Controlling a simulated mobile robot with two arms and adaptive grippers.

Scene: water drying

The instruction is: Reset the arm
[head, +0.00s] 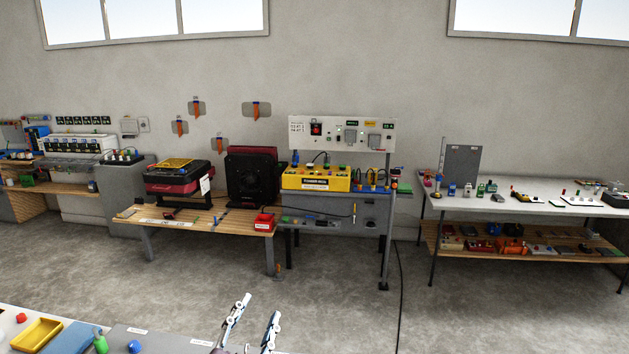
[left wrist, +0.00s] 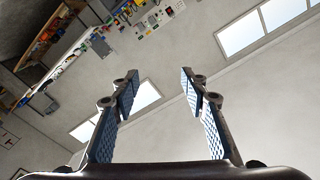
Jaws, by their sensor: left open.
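My left gripper (head: 253,322) shows at the bottom middle of the head view, with its two fingers pointing up and apart. It is open and nothing is between the fingers. My right gripper is in neither view.
Farther off stand a wooden bench (head: 200,222), a yellow box (head: 316,180) and a white table (head: 520,205). Open floor (head: 340,300) lies between.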

